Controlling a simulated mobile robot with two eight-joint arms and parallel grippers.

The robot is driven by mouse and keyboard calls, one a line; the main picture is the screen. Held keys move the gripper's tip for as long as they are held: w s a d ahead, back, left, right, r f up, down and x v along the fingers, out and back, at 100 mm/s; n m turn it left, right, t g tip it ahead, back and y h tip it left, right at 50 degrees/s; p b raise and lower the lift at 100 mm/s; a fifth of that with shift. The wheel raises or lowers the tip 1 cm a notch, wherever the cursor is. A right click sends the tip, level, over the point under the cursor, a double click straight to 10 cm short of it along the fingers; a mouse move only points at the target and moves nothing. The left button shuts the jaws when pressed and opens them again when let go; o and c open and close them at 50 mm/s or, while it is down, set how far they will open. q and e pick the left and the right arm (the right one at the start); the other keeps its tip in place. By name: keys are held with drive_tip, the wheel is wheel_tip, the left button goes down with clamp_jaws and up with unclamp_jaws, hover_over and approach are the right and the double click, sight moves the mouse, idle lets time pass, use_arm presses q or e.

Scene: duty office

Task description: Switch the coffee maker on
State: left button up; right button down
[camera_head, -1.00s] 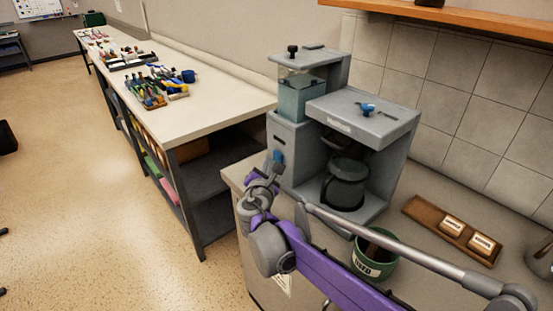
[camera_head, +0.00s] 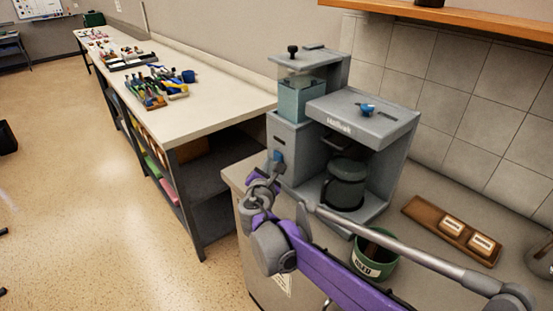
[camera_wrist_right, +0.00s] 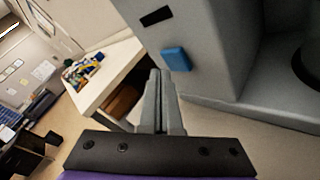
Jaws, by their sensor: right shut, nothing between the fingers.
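The grey coffee maker (camera_head: 372,120) stands on the counter, with a dark carafe (camera_head: 345,185) in its bay. A small blue switch (camera_head: 278,155) is low on the left column of its front. It shows more clearly in the right wrist view (camera_wrist_right: 176,59), below a dark slot. My right gripper (camera_head: 274,167) is shut and empty, its fingertips just by the switch. In the right wrist view the closed fingertips (camera_wrist_right: 160,74) appear just below and left of the switch; I cannot tell whether they touch it. My left gripper is not in view.
A green labelled mug (camera_head: 375,262) stands on the counter close to my right arm. A wooden tray with two labelled blocks (camera_head: 425,212) lies to the right. A long workbench (camera_head: 205,115) with tools runs back at left. Open floor lies left of it.

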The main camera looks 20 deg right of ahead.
drive_tip(key=shift+w+d, duration=0.1)
drive_tip(key=shift+d, duration=0.15)
drive_tip(key=shift+w+d, duration=0.15)
drive_tip(key=shift+d, duration=0.3)
idle(0.6)
drive_tip(key=shift+s+a, duration=0.3)
drive_tip(key=shift+a, duration=0.55)
drive_tip(key=s+a+p, duration=0.1)
drive_tip(key=s+a, duration=0.1)
drive_tip(key=a, duration=0.3)
drive_tip(key=shift+a, duration=0.35)
idle(1.4)
